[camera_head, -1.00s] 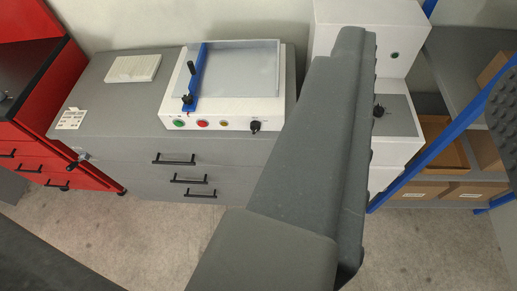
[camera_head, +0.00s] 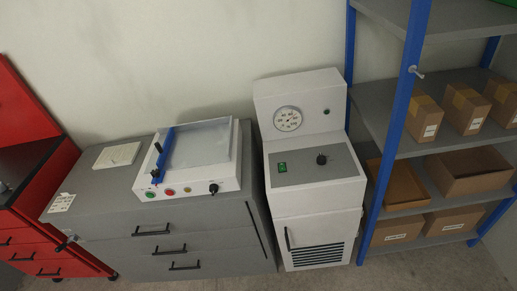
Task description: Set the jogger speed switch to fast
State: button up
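A white tray-like machine (camera_head: 226,180) with a blue bar stands on the grey cabinet; it looks like the jogger. Its front panel carries a green button (camera_head: 150,195), a red button (camera_head: 170,192), a yellowish button (camera_head: 188,189) and a black knob (camera_head: 214,188) at the right end. The knob may be the speed switch; its markings are too small to read. A dark lever (camera_head: 156,172) stands by the blue bar. My gripper is not in view.
A white machine (camera_head: 318,205) with a dial gauge (camera_head: 288,118), a green switch (camera_head: 282,168) and a black knob (camera_head: 321,159) stands right of the grey cabinet (camera_head: 100,226). A blue-framed shelf (camera_head: 400,110) holds cardboard boxes at right. Red drawers (camera_head: 45,250) stand at left.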

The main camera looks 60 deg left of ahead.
aim_at(213, 188)
jog(key=z, duration=1.15)
jog(key=i, duration=1)
jog(key=u, duration=2.35)
